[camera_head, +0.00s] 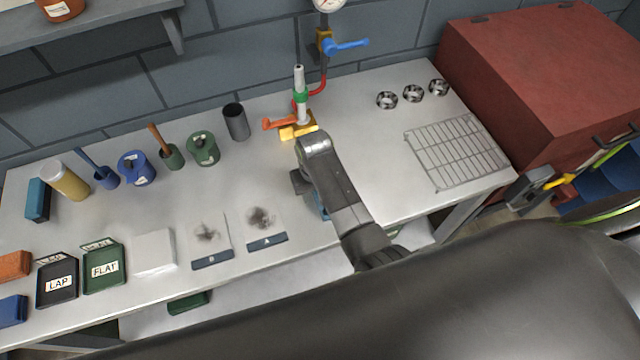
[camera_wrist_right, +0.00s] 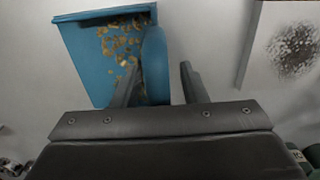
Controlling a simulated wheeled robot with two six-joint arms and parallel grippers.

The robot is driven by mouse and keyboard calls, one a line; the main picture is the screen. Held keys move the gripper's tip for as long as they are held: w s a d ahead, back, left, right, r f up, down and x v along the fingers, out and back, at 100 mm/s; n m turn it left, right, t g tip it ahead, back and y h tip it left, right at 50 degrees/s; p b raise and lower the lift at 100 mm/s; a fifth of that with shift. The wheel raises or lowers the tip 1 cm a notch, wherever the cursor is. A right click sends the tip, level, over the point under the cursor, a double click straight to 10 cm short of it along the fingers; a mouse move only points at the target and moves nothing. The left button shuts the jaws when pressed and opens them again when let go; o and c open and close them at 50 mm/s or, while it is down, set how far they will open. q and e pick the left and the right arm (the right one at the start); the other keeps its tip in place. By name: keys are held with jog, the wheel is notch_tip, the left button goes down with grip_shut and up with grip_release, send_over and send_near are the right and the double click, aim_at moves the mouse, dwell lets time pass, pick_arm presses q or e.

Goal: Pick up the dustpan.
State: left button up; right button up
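The dustpan (camera_wrist_right: 105,55) is blue and holds a scatter of yellow-brown chips; it shows in the right wrist view at upper left. Its rounded blue handle (camera_wrist_right: 156,62) comes between the two fingers of my right gripper (camera_wrist_right: 163,78). The left finger lies close along the handle, and a gap shows between handle and right finger, so the gripper looks open. In the head view my right gripper (camera_head: 307,188) is low over the bench, and only a sliver of blue dustpan (camera_head: 323,211) shows beside it. My left gripper is not in view.
On the bench (camera_head: 370,150), smudged sheet A (camera_head: 263,220) lies just left of my gripper, with sheet B (camera_head: 208,238) beyond it. A valve stand (camera_head: 300,115) stands behind. A wire rack (camera_head: 455,150) and several metal rings (camera_head: 413,93) lie to the right.

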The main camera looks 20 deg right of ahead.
jog(key=shift+w+a+f, duration=0.1)
jog(key=shift+w+f, duration=0.1)
jog(key=shift+f, duration=0.1)
jog(key=shift+w, duration=0.1)
jog(key=shift+s+r, duration=0.2)
jog(key=shift+s, duration=0.25)
jog(key=c, duration=0.4)
grip_shut()
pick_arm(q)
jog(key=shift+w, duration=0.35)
pick_arm(e)
jog(key=shift+w, duration=0.1)
